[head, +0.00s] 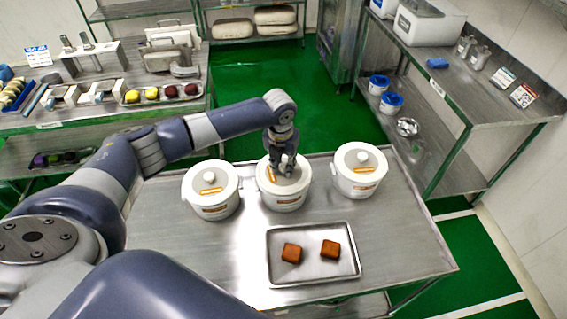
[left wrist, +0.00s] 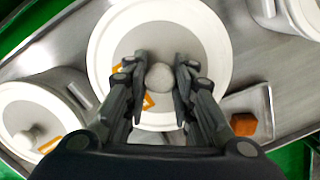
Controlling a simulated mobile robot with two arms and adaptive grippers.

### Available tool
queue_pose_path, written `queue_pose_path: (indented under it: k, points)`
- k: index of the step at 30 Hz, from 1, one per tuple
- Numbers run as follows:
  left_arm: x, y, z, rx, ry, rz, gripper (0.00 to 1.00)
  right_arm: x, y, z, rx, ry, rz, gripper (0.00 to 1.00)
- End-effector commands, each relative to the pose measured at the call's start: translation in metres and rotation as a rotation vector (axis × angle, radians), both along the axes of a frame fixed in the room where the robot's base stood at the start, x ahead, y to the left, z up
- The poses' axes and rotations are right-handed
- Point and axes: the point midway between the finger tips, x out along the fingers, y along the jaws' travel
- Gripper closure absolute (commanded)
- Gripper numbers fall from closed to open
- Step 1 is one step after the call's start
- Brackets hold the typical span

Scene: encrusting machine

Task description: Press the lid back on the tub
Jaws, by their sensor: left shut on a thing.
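Three white tubs with lids stand in a row on the steel table. The middle tub (head: 284,202) has my left gripper (head: 284,170) straight above its lid (head: 262,172). In the left wrist view the fingers (left wrist: 160,85) are on either side of the lid's round pale knob (left wrist: 160,77) and shut on it. The lid (left wrist: 160,30) lies over the tub's mouth; I cannot tell whether it is fully seated. The left tub (head: 211,200) and right tub (head: 360,180) have their lids on. My right gripper is not in view.
A metal tray (head: 312,272) with two brown square pieces (head: 291,253) lies in front of the tubs. The table (head: 175,250) is clear at front left. A steel shelf (head: 485,95) stands at right, and a bench (head: 110,112) with samples stands at left.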

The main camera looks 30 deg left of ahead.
Motion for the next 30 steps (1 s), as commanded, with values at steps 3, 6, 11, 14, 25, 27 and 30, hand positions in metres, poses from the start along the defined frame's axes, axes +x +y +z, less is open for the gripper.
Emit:
queue_pose_path:
  k: [3, 6, 11, 14, 25, 27, 30]
  points:
    - [0.0001, -0.0002, -0.0001, 0.0, 0.0, 0.0, 1.0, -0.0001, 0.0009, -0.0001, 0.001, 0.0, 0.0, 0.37]
    - [0.0001, -0.0002, -0.0001, -0.001, 0.0, 0.0, 1.0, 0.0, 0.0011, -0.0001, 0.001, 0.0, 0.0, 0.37]
    - [0.0002, -0.0003, -0.0001, -0.001, -0.001, 0.0, 0.65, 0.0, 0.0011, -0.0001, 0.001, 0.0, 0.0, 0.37]
    - [0.0002, -0.0003, 0.0, -0.001, -0.001, 0.0, 0.53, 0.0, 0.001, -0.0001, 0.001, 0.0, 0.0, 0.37]
    - [0.0001, -0.0002, -0.0001, -0.001, 0.0, 0.0, 0.32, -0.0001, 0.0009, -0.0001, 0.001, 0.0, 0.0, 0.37]
    - [0.0001, -0.0002, -0.0001, -0.001, 0.0, 0.0, 0.32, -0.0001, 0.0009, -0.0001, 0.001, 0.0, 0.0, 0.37]
    - [0.0001, -0.0002, -0.0001, -0.001, 0.0, 0.0, 0.32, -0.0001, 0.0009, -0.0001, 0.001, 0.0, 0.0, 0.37]
